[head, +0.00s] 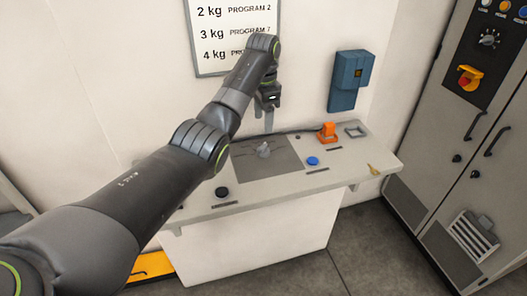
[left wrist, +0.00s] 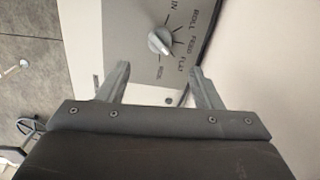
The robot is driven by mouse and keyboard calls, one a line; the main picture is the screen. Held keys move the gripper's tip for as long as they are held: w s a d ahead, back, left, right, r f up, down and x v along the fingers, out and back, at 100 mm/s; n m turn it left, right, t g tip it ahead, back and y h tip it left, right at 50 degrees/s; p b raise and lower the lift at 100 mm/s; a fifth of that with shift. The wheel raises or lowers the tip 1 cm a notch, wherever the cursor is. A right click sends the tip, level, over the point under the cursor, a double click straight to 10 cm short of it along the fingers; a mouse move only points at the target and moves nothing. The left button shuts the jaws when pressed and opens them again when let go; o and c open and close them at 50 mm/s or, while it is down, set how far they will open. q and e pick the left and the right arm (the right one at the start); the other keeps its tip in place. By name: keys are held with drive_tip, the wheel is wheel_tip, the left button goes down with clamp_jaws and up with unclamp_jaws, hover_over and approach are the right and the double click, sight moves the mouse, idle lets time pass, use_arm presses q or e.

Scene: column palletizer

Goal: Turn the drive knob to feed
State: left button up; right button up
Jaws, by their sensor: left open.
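The drive knob (head: 264,150) is a light grey knob on a dark grey plate (head: 268,160) set in the pale console top. In the left wrist view the knob (left wrist: 161,40) is ringed by tick marks and printed words, among them FEED and FLAT. I cannot tell for sure which word it points to. My left gripper (head: 268,126) is above and just behind the knob in the head view. In the left wrist view the left gripper's fingers (left wrist: 160,72) are spread and empty, with the knob beyond their tips, apart from them. My right gripper is not in view.
On the console (head: 350,172) are a blue button (head: 312,161), a black button (head: 222,192), an orange device (head: 327,131) and a brass key-like item (head: 374,169). A blue box (head: 349,81) and a program sign (head: 236,20) are on the wall. Grey cabinets (head: 462,130) stand right.

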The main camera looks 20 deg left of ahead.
use_arm(q)
drive_tip(key=p, duration=0.1)
hover_over(263, 146)
wheel_tip(263, 146, down, 6)
drive_tip(key=shift+r, duration=0.25)
wheel_tip(263, 146, down, 4)
drive_tip(key=shift+r+p, duration=0.1)
drive_tip(key=shift+p, duration=0.35)
drive_tip(key=shift+f, duration=0.6)
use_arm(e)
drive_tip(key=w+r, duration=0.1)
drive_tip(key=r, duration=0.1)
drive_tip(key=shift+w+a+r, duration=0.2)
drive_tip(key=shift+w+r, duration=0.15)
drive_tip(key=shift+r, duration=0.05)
use_arm(q)
drive_tip(key=c, duration=1)
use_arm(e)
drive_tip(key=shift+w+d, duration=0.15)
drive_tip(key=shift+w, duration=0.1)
